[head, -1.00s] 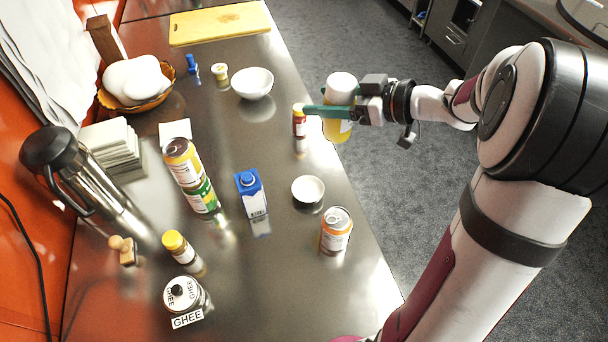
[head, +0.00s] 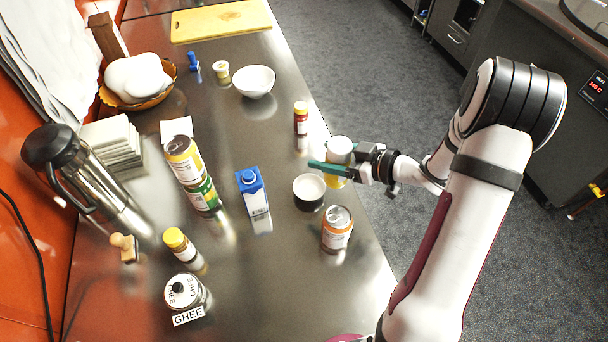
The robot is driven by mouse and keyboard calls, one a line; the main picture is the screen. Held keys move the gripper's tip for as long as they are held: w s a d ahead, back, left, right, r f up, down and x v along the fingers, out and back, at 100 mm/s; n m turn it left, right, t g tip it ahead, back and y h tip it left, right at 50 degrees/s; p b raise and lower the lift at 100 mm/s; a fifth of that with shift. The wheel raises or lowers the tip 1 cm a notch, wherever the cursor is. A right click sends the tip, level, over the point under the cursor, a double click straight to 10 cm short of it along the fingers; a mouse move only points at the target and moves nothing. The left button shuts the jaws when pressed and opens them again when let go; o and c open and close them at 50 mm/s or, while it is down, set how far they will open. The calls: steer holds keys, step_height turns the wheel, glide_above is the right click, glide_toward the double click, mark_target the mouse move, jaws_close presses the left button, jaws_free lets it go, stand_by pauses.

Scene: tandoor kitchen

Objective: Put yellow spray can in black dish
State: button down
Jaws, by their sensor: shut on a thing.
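The yellow spray can (head: 337,150) has a white top and a yellow lower part. My gripper (head: 338,167) is shut on it, with one green finger crossing in front of the can. The black dish (head: 309,204), small and round with a dark outside and a pale inside, stands on the steel counter. The can is just right of the dish and appears raised above the counter's right edge. The can's lower end is partly hidden by the finger, and its exact height is unclear.
An orange can (head: 337,229) stands just below the dish, and a blue-white carton (head: 252,190) stands left of it. A small red jar with a yellow lid (head: 301,118) stands above. A white bowl (head: 254,82) is farther back.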

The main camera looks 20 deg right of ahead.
steer(key=w+a+f, duration=0.1)
steer(key=f, duration=0.1)
steer(key=w+a+f, duration=0.1)
steer(key=a+f, duration=0.1)
steer(key=f, duration=0.1)
steer(key=w+a+f, duration=0.1)
steer(key=a+f, duration=0.1)
steer(key=f, duration=0.1)
steer(key=shift+w+a, duration=0.15)
steer(key=shift+w, duration=0.2)
jaws_free()
steer(key=shift+f, duration=0.1)
